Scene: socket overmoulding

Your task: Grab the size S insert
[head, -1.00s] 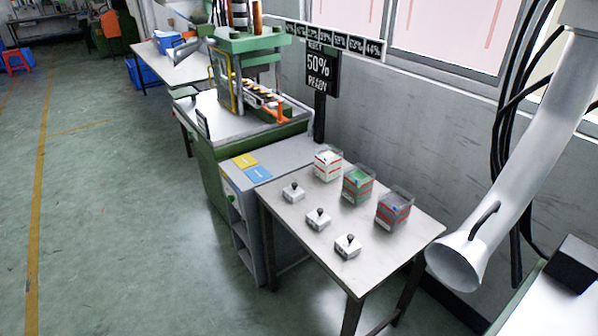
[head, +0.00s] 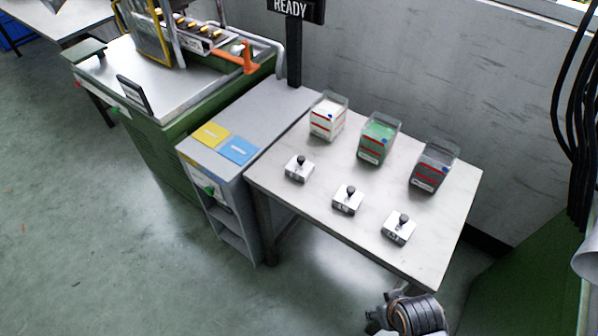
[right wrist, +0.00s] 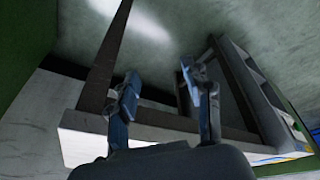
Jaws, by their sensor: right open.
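Three metal insert blocks with black knobs stand in a row on the white table: a left one (head: 299,169), a middle one (head: 347,200) and a right one (head: 398,229). Their size marks are too small to read, so I cannot tell which is size S. My right gripper (head: 378,312) is at the bottom of the head view, off the table's front edge and below the right block. In the right wrist view my right gripper (right wrist: 160,92) is open and empty, its two blue-grey fingers apart. My left gripper is not in view.
Clear bins with white (head: 327,118), green (head: 377,138) and grey (head: 433,166) contents stand behind the blocks. The table (head: 440,245) is clear at its right end. A grey cabinet (head: 270,105) with yellow and blue cards adjoins on the left, beside a green machine (head: 180,125).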

